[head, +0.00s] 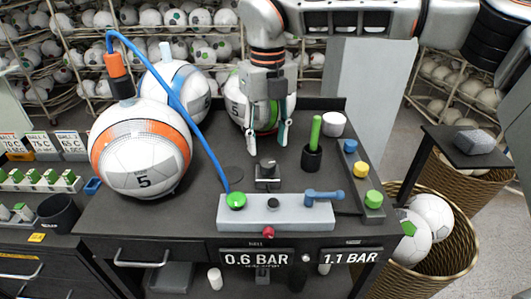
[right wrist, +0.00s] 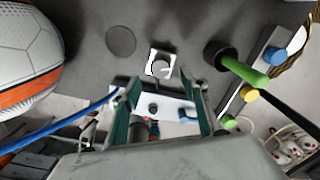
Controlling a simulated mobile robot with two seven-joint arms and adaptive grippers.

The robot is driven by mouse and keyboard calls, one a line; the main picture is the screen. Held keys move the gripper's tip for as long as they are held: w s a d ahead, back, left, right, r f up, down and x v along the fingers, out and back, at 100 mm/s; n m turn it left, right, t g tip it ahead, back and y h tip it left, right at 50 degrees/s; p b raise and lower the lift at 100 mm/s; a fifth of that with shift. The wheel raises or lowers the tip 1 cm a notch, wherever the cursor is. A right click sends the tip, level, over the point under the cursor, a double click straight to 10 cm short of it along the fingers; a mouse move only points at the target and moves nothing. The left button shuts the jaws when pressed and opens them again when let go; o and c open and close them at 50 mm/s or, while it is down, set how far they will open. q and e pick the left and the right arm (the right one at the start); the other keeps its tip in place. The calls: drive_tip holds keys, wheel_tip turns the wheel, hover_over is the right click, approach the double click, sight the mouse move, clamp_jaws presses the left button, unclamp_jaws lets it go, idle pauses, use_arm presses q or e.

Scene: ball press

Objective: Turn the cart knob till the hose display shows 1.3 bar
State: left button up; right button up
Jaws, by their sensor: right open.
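My left gripper is not in view.
A grey panel (head: 290,213) in front of the knob carries a green fitting, black button and blue lever (head: 323,195). A blue hose (head: 190,125) runs from the orange-striped ball (head: 140,150). A green stick stands in a black cup (head: 312,158) at right.

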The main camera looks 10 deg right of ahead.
sight(267, 162)
drive_tip(key=shift+f, duration=3.15)
drive_tip(key=c, duration=1.1)
